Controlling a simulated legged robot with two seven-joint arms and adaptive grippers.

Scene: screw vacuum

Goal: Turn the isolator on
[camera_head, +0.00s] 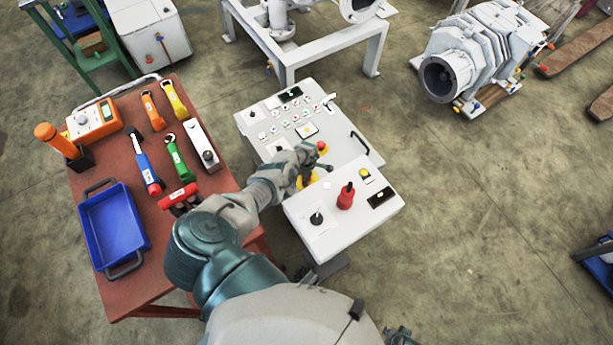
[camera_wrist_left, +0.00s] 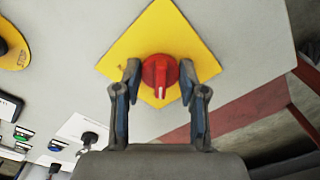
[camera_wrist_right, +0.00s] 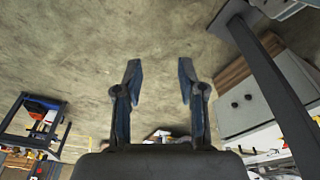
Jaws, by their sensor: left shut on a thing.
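The isolator is a red rotary knob (camera_wrist_left: 160,74) with a white mark, on a yellow diamond plate (camera_wrist_left: 160,30) on the grey control panel. The white mark points down in the left wrist view. My left gripper (camera_wrist_left: 160,80) is shut on the knob, one finger at each side. In the head view my left gripper (camera_head: 306,178) covers the knob, and only bits of the yellow plate (camera_head: 313,182) show. My right gripper (camera_wrist_right: 158,75) is open and empty, with bare floor beyond it.
A red-brown table (camera_head: 120,165) at left holds tools and a blue tray (camera_head: 112,228). A pump (camera_head: 480,55) stands at the back right. The floor at right is mostly clear.

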